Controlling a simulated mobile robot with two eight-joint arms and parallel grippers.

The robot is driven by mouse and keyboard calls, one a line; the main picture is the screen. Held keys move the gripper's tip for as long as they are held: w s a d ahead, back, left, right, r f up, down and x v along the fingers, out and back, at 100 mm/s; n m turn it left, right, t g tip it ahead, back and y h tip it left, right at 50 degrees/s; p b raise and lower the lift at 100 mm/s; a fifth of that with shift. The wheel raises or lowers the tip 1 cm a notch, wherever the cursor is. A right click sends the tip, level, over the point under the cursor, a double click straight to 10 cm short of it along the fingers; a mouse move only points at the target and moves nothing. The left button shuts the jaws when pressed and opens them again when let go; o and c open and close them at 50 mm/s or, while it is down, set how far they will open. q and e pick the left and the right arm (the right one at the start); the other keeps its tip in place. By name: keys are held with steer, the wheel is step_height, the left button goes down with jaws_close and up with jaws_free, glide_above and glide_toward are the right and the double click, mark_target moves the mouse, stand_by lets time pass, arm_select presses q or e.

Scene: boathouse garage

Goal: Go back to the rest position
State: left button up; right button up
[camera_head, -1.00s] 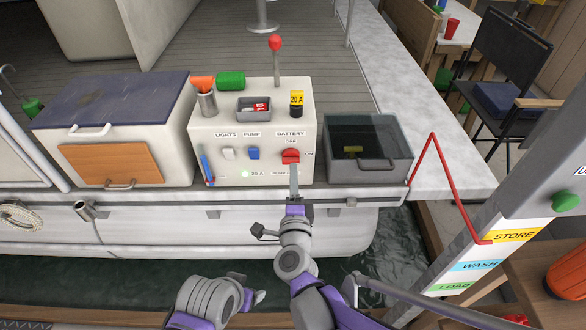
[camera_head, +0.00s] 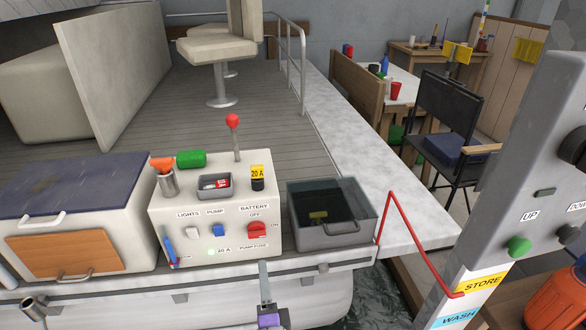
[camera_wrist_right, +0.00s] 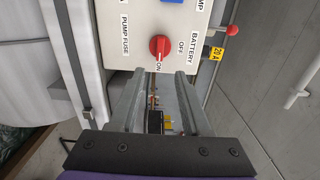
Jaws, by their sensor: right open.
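My right gripper (camera_head: 265,278) is at the bottom of the head view, below and apart from the white control box (camera_head: 165,222) on the boat's side. In the right wrist view the right gripper (camera_wrist_right: 158,78) has its two fingers apart with nothing held between them. The red battery switch (camera_head: 257,231) is on the box front. It also shows in the right wrist view (camera_wrist_right: 159,48), just beyond the fingertips, its handle lined up with the ON mark. Most of the right arm is out of frame. My left gripper is not in view.
A dark open bin (camera_head: 360,236) stands right of the box. A white chest with a blue lid (camera_head: 70,185) stands left. A red bent rail (camera_head: 413,245) and the labelled post (camera_head: 490,255) are at right. Water shows below the deck edge.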

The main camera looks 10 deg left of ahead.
steer(key=s+d+f+n+g+h, duration=0.1)
steer(key=s+d+f+n+g, duration=0.35)
steer(key=d, duration=0.45)
steer(key=s+d+f+n+g+h, duration=0.2)
steer(key=s+d+f+n+g, duration=0.25)
steer(key=d, duration=0.45)
steer(key=s+d+f+n+g+h, duration=0.1)
steer(key=s+d+f+n+g, duration=0.15)
steer(key=s+d+n, duration=0.55)
step_height(320, 180, up, 14)
steer(key=w+d+m+h+p, duration=0.1)
steer(key=d+m+p, duration=0.1)
steer(key=p, duration=1)
steer(key=shift+d, duration=0.4)
steer(key=shift+f+g, duration=0.1)
steer(key=shift+g, duration=0.15)
